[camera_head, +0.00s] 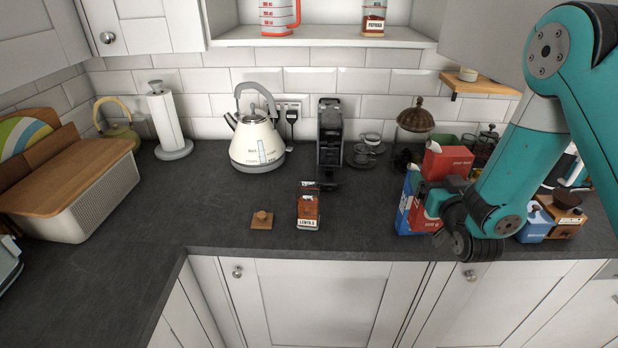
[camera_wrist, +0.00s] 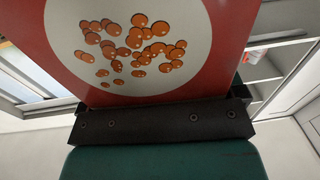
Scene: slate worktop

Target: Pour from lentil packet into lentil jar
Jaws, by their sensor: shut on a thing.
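The lentil jar (camera_head: 308,211) stands upright on the worktop in the middle of the head view, with reddish contents and a label. A wooden knobbed lid (camera_head: 262,219) lies just left of it. My gripper (camera_head: 436,203) is at the right, shut on the red lentil packet (camera_head: 424,218). In the wrist view the red packet (camera_wrist: 235,45) fills the upper part, with a white oval and orange lentils printed on it. The packet looks upright, to the right of the jar; I cannot tell whether it touches the worktop. My arm hides part of it.
A blue box (camera_head: 405,200) shows beside the held packet, and another red box (camera_head: 447,162) stands behind. A kettle (camera_head: 256,140) and a black coffee machine (camera_head: 330,140) stand at the back. The worktop between jar and packet is clear.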

